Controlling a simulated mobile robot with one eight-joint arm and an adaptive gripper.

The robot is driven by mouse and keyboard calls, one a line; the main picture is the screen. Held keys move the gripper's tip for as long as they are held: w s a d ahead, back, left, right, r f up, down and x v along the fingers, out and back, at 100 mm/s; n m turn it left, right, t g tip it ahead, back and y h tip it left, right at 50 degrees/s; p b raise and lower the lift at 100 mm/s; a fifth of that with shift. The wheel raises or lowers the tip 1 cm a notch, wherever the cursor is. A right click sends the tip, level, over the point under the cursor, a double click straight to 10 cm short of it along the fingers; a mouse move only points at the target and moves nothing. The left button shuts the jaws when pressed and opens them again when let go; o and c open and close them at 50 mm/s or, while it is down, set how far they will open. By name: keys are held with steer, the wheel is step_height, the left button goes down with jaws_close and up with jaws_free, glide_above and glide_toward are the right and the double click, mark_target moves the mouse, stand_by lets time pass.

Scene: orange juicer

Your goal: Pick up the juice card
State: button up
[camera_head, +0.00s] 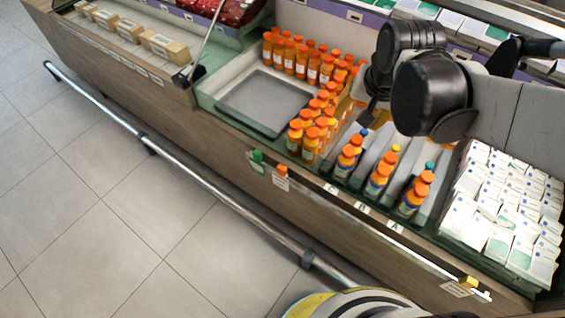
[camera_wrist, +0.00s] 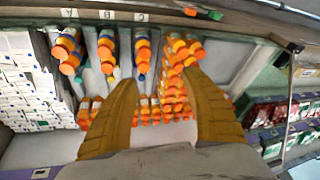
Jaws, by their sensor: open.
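A small white card with an orange clip (camera_head: 281,178) hangs on the case's front edge, below the tray of orange bottles. Beside it on the left hangs another card with a green clip (camera_head: 257,160). I cannot read either card, so which is the juice card is uncertain. In the wrist view the orange clip (camera_wrist: 190,11) and green clip (camera_wrist: 215,15) show at the top, beyond my fingers. My gripper (camera_wrist: 160,82) is open, with two tan fingers spread apart and nothing between them. In the head view my black arm hides most of it above the bottle lanes.
Orange-capped bottles (camera_head: 308,140) stand in rows and lanes. An empty grey tray (camera_head: 262,100) lies at left. White cartons (camera_head: 505,215) fill the right. A yellow-clipped card (camera_head: 468,282) is at the front right. A metal rail (camera_head: 205,193) runs along the case near the floor.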

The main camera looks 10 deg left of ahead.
steer(key=w+a+f+m+g, duration=0.1)
steer(key=w+a+f+g, duration=0.1)
steer(key=w+a+f, duration=0.45)
steer(key=m+g+p, duration=0.2)
steer(key=m, duration=0.1)
glide_toward(281, 168)
steer(key=shift+w+a+f+h, duration=0.2)
steer(key=shift+w+h, duration=0.2)
steer(key=shift+w, duration=0.1)
step_height(281, 168, down, 6)
steer(key=b, duration=0.2)
steer(key=shift+r+b, duration=0.15)
steer(key=shift+b, duration=0.2)
steer(key=f+b, duration=0.1)
steer(key=f, duration=0.1)
steer(key=f+b, duration=0.2)
steer(key=f, duration=0.1)
steer(key=shift+s+a+f, duration=0.15)
steer(key=shift+s, duration=0.1)
steer(key=shift+c, duration=0.2)
steer(key=c, duration=1.1)
